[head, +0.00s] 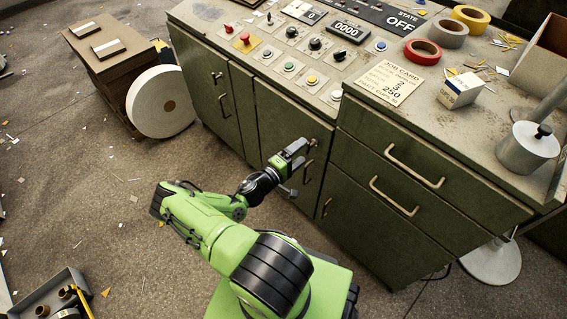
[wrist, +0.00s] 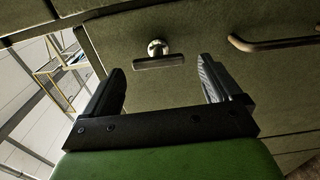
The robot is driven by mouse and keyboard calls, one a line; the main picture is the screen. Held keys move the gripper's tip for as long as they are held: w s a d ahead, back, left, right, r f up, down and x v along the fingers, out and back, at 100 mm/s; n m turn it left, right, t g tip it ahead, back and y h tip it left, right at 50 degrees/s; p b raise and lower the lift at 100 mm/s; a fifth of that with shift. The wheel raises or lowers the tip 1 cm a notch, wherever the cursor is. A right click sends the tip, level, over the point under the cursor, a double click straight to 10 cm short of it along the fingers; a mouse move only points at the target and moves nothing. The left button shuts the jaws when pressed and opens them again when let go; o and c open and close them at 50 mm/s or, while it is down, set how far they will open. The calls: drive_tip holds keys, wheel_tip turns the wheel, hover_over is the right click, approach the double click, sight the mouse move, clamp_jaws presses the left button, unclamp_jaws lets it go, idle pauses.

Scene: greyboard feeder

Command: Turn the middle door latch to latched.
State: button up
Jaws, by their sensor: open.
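The middle door (head: 283,122) is a dark green cabinet door. In the wrist view, its latch (wrist: 158,61) has a round silver boss and a short dark bar that lies level in the picture, roughly parallel to the door handle (wrist: 272,43). My gripper (wrist: 161,84) is open, with one finger on each side of the latch in the picture and nothing held. The fingers look short of the latch; contact does not show. In the head view, my gripper (head: 297,167) is close to the door front by the latch and handle, and it partly hides them.
The left door (head: 204,84) has its own latch and handle. Drawers (head: 420,180) with bar handles are to the right. The control panel (head: 300,50) and worktop are above. A white roll (head: 160,102) stands at the left.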

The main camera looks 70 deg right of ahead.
drive_tip(key=p+v, duration=0.1)
drive_tip(key=v, duration=1.1)
drive_tip(key=shift+p, duration=0.35)
drive_tip(key=w+a+r+m+t+y+p, duration=0.1)
drive_tip(key=w+a+r+t+y+p, duration=0.15)
drive_tip(key=w+a+r+y, duration=0.6)
drive_tip(key=w+a+r+m+t+y+p, duration=0.3)
drive_tip(key=a+r, duration=0.6)
drive_tip(key=r, duration=0.7)
drive_tip(key=s+a+r+n+t+y+p, duration=0.1)
drive_tip(key=s+a+r+n+t+p, duration=0.1)
drive_tip(key=r, duration=0.5)
drive_tip(key=s+a+r+n+t+y+p, duration=0.2)
drive_tip(key=s+a+r+n, duration=0.1)
drive_tip(key=a+r, duration=0.4)
drive_tip(key=s+a+r+n+t+y+p, duration=0.2)
drive_tip(key=s+a+r, duration=0.3)
drive_tip(key=r, duration=0.3)
drive_tip(key=shift+n+t, duration=0.55)
drive_tip(key=shift+n, duration=0.15)
